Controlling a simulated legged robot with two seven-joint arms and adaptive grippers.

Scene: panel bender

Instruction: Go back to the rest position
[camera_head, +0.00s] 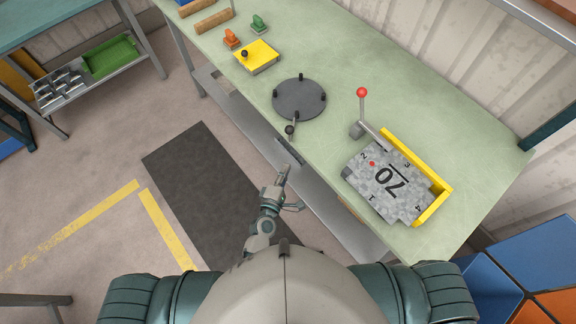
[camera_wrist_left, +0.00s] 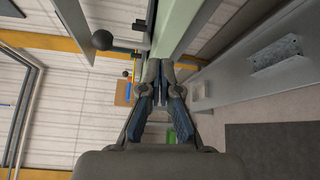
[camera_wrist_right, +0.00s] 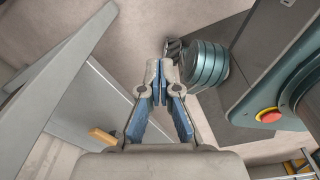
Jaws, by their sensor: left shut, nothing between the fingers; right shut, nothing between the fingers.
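My left gripper (camera_head: 287,169) is in front of the green bench's near edge, below the round disc, apart from the things on top. In the left wrist view its fingers (camera_wrist_left: 160,66) are shut with nothing between them. My right gripper (camera_wrist_right: 162,68) shows only in its wrist view, also shut and empty, beside my own body; the head view does not show it. On the bench, a speckled grey metal panel (camera_head: 385,185) marked 70, with numbers at its corners, lies against a yellow angled stop (camera_head: 433,203). A lever with a red ball (camera_head: 362,92) stands beside it.
The green bench (camera_head: 330,60) also bears a dark round disc (camera_head: 299,99) with a black-knobbed lever (camera_head: 290,129), a yellow block (camera_head: 257,56) and orange and green pieces. A shelf (camera_head: 75,85) stands at left. Blue bins (camera_head: 475,268) stand at lower right. The floor at left is open.

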